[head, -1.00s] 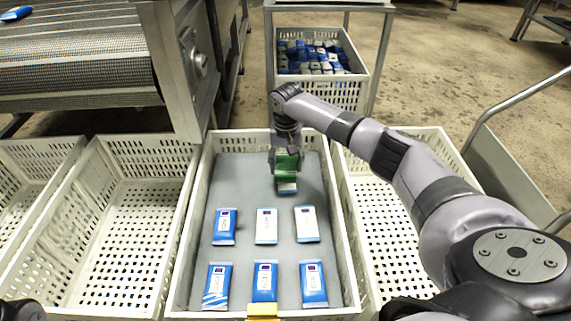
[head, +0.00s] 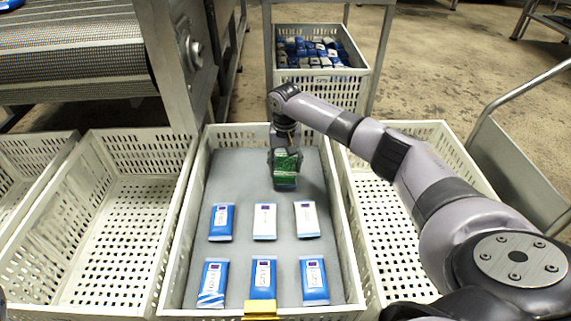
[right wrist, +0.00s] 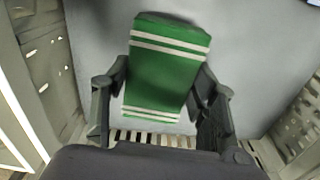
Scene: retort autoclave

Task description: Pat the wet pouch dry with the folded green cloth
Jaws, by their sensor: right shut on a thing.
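The folded green cloth (head: 286,172) with white stripes is over the far part of the grey mat (head: 240,172) in the middle crate. My right gripper (head: 285,158) is shut on it, with a finger on either side. In the right wrist view the cloth (right wrist: 168,72) lies between the fingers of the gripper (right wrist: 163,92). No pouch shows under the cloth now, so anything there is hidden. I cannot tell whether the cloth touches the mat. Several blue and white pouches (head: 264,221) lie in two rows nearer me; no wetness is discernible on them. My left gripper is out of view.
Empty white crates stand on the left (head: 125,215) and right (head: 385,220). The middle crate's walls (head: 190,235) surround the mat, with a yellow tag (head: 261,309) at the near rim. A full crate (head: 318,87) stands behind, and a conveyor (head: 80,50) at the far left.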

